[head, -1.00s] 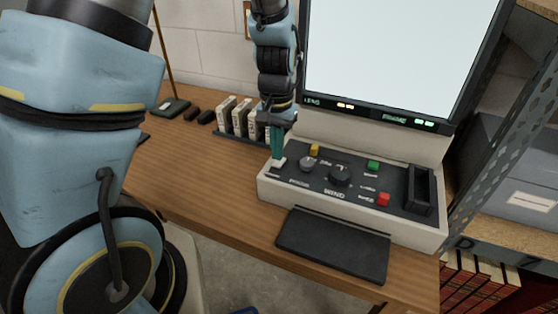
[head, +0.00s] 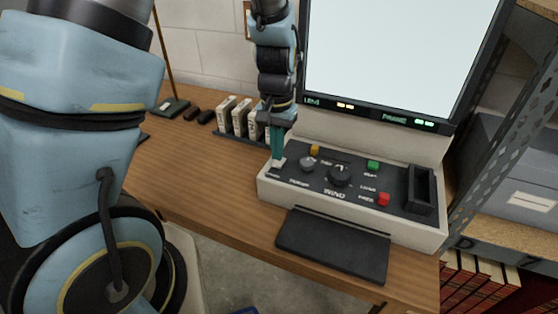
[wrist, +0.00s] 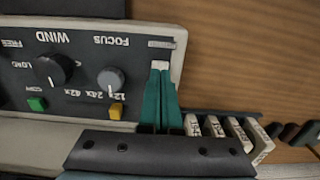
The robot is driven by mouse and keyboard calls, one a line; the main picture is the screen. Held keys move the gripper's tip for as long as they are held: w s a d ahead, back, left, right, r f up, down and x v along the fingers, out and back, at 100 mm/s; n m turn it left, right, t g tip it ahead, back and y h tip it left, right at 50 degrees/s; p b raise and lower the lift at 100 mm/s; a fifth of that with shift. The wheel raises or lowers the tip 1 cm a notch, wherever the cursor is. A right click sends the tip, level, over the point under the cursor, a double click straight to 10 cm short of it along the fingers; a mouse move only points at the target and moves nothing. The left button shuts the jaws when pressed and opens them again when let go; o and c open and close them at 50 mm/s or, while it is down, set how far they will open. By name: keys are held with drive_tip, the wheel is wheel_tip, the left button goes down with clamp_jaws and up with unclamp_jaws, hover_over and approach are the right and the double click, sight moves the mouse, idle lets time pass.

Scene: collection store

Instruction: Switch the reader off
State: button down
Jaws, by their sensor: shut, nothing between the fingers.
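The reader (head: 350,219) stands on the wooden desk with its large screen (head: 400,55) lit pale. Green and amber indicator lights show below the screen. Its dark control panel carries a grey focus knob (head: 307,164), a black wind knob (head: 340,175) and yellow, green and red buttons. My gripper (head: 277,160) is shut and empty, pointing down at the panel's left end. In the wrist view, the teal fingertips (wrist: 161,72) are at a small white switch (wrist: 159,65) in a slot (wrist: 160,44). I cannot tell whether they touch it. The fingers partly hide the switch.
Several white boxes (head: 239,117) stand in a dark rack left of the reader. A black plate (head: 333,245) projects at the reader's front. A metal shelf upright (head: 497,110) is close on the right.

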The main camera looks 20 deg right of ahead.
sight(277, 164)
drive_tip(key=shift+f+b, duration=0.65)
drive_tip(key=shift+f, duration=0.3)
idle(0.5)
wheel_tip(277, 164, up, 7)
drive_tip(key=p, duration=0.6)
drive_tip(key=shift+r, duration=0.1)
idle(0.4)
drive_tip(key=a+r+n, duration=0.3)
drive_tip(key=a+r, duration=0.1)
drive_tip(key=a, duration=0.8)
drive_tip(key=w+a+r+n+t, duration=0.1)
drive_tip(key=a+r+n, duration=0.3)
drive_tip(key=a, duration=0.9)
drive_tip(key=shift+w+a+r+t, duration=0.15)
drive_tip(key=shift+r+t, duration=0.1)
drive_tip(key=shift+t, duration=0.05)
